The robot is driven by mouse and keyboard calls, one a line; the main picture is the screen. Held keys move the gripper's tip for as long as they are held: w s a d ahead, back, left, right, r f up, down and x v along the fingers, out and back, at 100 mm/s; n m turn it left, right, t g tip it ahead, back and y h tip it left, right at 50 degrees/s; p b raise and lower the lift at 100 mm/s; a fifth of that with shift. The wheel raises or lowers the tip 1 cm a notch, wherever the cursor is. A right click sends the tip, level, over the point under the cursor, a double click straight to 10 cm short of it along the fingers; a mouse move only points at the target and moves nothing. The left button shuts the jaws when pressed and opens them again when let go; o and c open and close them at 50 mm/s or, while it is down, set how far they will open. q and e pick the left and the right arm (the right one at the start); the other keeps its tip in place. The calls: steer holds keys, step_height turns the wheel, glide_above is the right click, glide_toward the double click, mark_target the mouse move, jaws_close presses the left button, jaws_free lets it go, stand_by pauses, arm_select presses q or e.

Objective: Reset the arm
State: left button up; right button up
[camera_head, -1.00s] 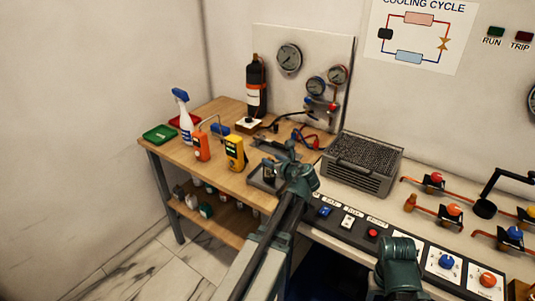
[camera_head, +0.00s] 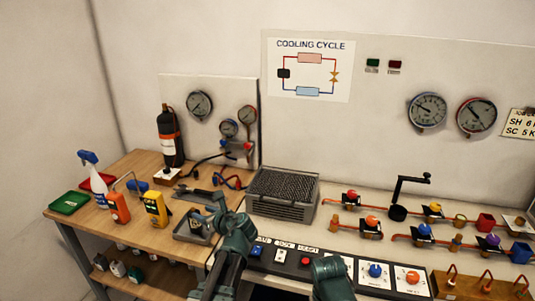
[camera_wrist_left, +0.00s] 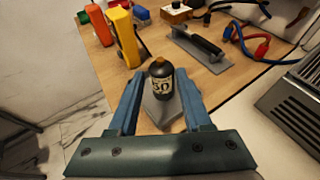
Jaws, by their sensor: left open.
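My left gripper (camera_head: 207,212) is over the wooden bench at a grey tray (camera_head: 180,234). In the left wrist view the two blue fingers of my left gripper (camera_wrist_left: 160,90) are apart. I see no firm grip on the bottle. In the head view my arm partly hides the tray, and the bottle is hard to make out. My right gripper is not in view; only a rounded link of an arm shows at the bottom.
The bench (camera_head: 140,230) also holds a yellow meter (camera_head: 156,208), an orange meter (camera_head: 119,207), a spray bottle (camera_head: 95,182) and a green tray (camera_head: 69,202). A finned grey unit (camera_head: 283,194) stands right of my gripper. Valves, pipes and a switch panel (camera_head: 285,258) lie further right.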

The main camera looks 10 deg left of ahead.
arm_select(q)
steer(key=s+d+f+n+h, duration=0.1)
steer(key=d+n, duration=0.1)
steer(key=d, duration=0.1)
steer(key=s+d+f+n+g+h+p, duration=0.1)
steer(key=s+d+f+n, duration=0.1)
steer(key=d+n, duration=0.1)
steer(key=s+d+f+n+g+h, duration=0.1)
steer(key=s+d+f+n, duration=0.1)
steer(key=d+n, duration=0.1)
steer(key=shift+s+d+f+h, duration=0.1)
steer(key=shift+h, duration=0.2)
steer(key=s+d+f+n+g+h+p, duration=0.1)
steer(key=s+d+f+n+g+h, duration=0.1)
steer(key=s+d+n, duration=0.4)
steer(key=s+d+f+n+g+h+p, duration=0.1)
steer(key=s+d+f+n+g+h, duration=0.2)
steer(key=s+d+n, duration=0.4)
steer(key=s+d+g+h, duration=0.1)
steer(key=s+d, duration=0.2)
steer(key=d, duration=0.3)
steer(key=shift+d+h+p, duration=0.3)
steer(key=shift+d+p, duration=0.05)
